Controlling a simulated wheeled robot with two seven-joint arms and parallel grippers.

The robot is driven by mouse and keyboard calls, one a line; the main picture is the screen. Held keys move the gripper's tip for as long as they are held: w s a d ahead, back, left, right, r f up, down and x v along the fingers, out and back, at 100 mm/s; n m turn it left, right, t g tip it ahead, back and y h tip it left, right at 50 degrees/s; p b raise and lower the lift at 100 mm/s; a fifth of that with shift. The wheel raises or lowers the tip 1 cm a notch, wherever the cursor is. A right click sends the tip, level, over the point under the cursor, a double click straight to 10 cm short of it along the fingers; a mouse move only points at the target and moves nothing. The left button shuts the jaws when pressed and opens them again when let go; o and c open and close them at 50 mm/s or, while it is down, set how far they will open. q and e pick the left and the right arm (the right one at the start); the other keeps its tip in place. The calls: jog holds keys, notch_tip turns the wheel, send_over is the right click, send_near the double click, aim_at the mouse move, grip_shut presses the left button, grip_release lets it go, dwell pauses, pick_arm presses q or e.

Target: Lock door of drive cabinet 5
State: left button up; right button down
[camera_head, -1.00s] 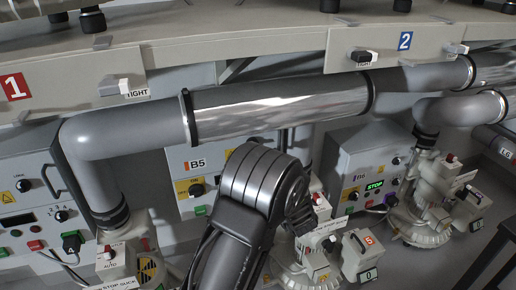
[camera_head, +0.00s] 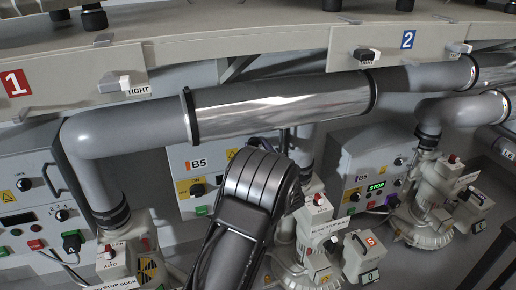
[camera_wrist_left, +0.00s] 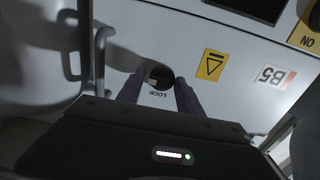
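The B5 cabinet (camera_head: 228,157) stands behind my left arm in the head view, with its lower right front hidden. In the left wrist view its B5 label (camera_wrist_left: 273,76) appears upside down. The round dark lock knob (camera_wrist_left: 160,79), with LOCK printed beside it, shows there too. My left gripper (camera_wrist_left: 158,80) has its two fingers apart, one on each side of the knob. Gaps seem to show between fingers and knob; I cannot tell if either touches. In the head view the left gripper is hidden by its own arm. My right gripper is not in view.
A thick grey and chrome pipe (camera_head: 285,105) runs above the arm. The B6 cabinet (camera_head: 347,160) and blower units (camera_head: 432,205) stand to the right. A cabinet handle (camera_wrist_left: 102,58) shows left of the knob in the wrist view.

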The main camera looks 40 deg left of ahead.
pick_arm(q)
jog(key=shift+d, duration=0.15)
grip_shut()
jog(key=shift+w, duration=0.1)
